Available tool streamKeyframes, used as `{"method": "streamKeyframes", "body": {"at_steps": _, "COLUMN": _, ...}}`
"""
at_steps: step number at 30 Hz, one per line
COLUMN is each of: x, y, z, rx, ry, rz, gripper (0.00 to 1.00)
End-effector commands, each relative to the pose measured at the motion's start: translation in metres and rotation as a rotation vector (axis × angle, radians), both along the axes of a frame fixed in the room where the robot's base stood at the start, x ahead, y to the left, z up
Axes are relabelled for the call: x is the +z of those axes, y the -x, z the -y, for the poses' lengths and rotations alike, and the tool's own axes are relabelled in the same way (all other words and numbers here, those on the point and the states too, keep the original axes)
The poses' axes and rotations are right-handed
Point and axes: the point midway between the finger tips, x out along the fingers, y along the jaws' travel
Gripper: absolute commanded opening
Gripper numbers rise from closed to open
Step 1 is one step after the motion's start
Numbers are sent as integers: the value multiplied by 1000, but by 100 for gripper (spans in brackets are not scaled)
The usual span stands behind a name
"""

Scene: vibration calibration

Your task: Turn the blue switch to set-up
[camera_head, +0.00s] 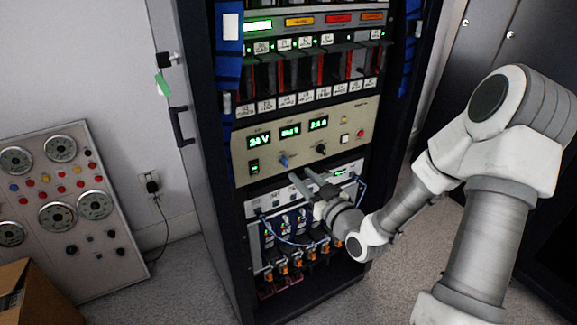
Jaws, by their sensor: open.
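The blue switch (284,160) is a small blue knob on the beige panel (357,136) of the rack, below the green digital displays. Its label is too small to read, so its setting cannot be told. My gripper (301,181) is open and empty. Its fingers point up and left, just below and right of the blue switch in the picture. I see no contact with the switch, and the depth gap cannot be told. My arm comes in from the right.
A black knob (320,149) sits right of the blue switch, and a green-lit rocker (254,167) sits left. Blue cables (283,241) hang on the modules below. The open rack door (190,150) stands left. A gauge panel (75,215) and cardboard box (38,298) are further left.

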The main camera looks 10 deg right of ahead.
Motion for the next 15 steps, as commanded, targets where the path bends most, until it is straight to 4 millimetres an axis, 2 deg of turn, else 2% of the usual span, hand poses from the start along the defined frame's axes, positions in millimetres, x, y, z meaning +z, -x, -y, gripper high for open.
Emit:
{"method": "streamKeyframes", "body": {"at_steps": 1, "x": -2, "y": -12, "z": -4, "rx": 2, "ry": 0, "rz": 3, "gripper": 41}}
{"method": "streamKeyframes", "body": {"at_steps": 6, "x": -1, "y": -44, "z": -14, "rx": 0, "ry": -1, "rz": 2, "gripper": 41}}
{"method": "streamKeyframes", "body": {"at_steps": 10, "x": -2, "y": -62, "z": -20, "rx": 0, "ry": 0, "rz": 0, "gripper": 41}}
{"method": "streamKeyframes", "body": {"at_steps": 15, "x": -1, "y": -74, "z": -24, "rx": 0, "ry": 0, "rz": 0, "gripper": 41}}
